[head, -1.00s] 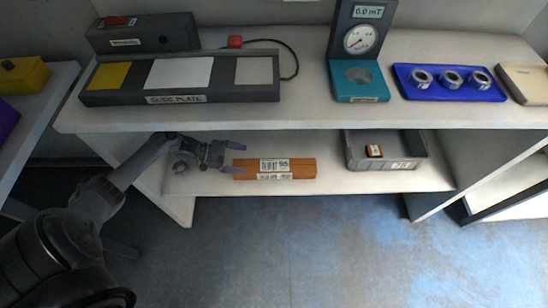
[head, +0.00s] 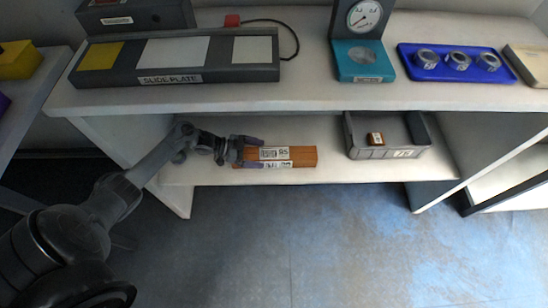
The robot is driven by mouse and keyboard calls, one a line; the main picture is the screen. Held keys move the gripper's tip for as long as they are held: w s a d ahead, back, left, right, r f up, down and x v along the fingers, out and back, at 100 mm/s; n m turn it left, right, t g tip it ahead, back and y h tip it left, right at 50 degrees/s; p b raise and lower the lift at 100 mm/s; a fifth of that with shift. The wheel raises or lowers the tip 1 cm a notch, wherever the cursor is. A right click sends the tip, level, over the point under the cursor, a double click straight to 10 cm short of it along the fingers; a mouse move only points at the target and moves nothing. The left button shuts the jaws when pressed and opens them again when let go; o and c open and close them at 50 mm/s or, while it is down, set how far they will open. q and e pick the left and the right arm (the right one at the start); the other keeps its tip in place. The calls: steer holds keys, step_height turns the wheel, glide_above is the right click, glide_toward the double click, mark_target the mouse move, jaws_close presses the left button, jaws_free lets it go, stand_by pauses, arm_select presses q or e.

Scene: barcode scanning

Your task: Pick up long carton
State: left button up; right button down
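The long carton (head: 301,157) is an orange-brown box with white barcode labels, lying lengthwise on the lower shelf. My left gripper (head: 250,152) is at the carton's left end. Its fingers are spread, one on the far side and one on the near side of that end. The fingers partly cover the carton's left end, and I cannot tell whether they touch it. My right gripper is not in the head view.
The upper shelf (head: 330,97) overhangs, holding a slide plate (head: 212,75), a teal gauge stand (head: 362,72) and a blue tray (head: 488,73) of rings.

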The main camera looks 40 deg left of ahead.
arm_select(q)
steer(key=c, duration=1.7)
steer(key=shift+w+r, duration=0.1)
steer(key=shift+r, duration=0.05)
